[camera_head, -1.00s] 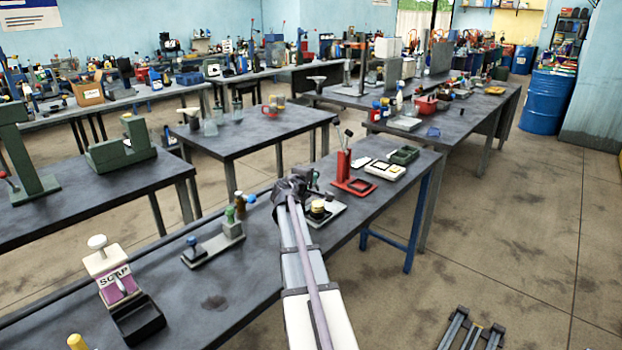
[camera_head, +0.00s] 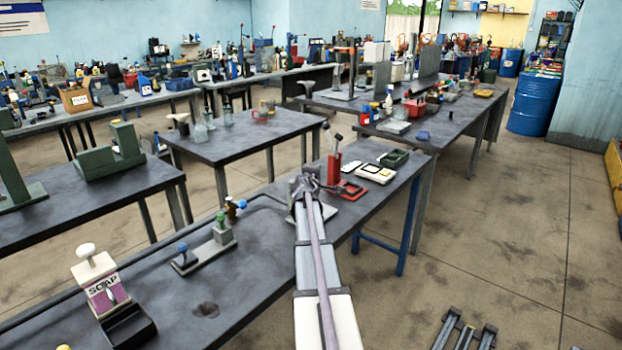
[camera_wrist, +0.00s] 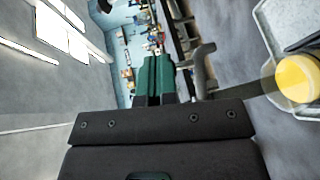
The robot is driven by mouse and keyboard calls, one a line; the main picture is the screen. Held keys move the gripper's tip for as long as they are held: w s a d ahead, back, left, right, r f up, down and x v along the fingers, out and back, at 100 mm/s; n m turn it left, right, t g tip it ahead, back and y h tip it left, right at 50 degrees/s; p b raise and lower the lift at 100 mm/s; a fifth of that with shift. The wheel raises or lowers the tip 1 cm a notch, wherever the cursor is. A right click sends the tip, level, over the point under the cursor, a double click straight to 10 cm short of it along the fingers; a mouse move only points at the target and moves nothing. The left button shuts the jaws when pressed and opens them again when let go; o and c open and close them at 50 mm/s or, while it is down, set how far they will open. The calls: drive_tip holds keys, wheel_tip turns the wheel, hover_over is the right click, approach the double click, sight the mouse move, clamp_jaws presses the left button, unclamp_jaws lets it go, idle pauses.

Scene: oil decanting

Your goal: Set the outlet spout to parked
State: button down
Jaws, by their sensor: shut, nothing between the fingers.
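My gripper (camera_wrist: 157,78) is shut and empty, its green fingertips together in the wrist view. A grey bent piece (camera_wrist: 203,70), possibly the outlet spout, stands just right of the fingers, with a small gap in the picture. I cannot tell its setting. A yellow round cap (camera_wrist: 297,78) over a pale tray-like base (camera_wrist: 276,22) is farther right, cut by the frame edge. In the head view, the end of my arm is over the front bench, and it hides most of this fixture. Only part of the grey base plate (camera_head: 346,210) shows there.
On the front bench (camera_head: 255,275), a red stand (camera_head: 334,170) is just behind my gripper. A white-framed tray (camera_head: 375,173) lies farther back.

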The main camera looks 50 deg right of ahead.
drive_tip(key=shift+r+x, duration=0.1)
drive_tip(key=shift+x, duration=0.55)
drive_tip(key=shift+r+x, duration=0.15)
drive_tip(key=shift+x, duration=0.45)
drive_tip(key=shift+d, duration=0.1)
drive_tip(key=shift+r, duration=0.1)
drive_tip(key=s+a+r+p, duration=0.2)
drive_tip(key=s, duration=1.1)
drive_tip(key=shift+s+r+p, duration=0.3)
drive_tip(key=shift+s+p, duration=0.1)
drive_tip(key=shift+a, duration=0.1)
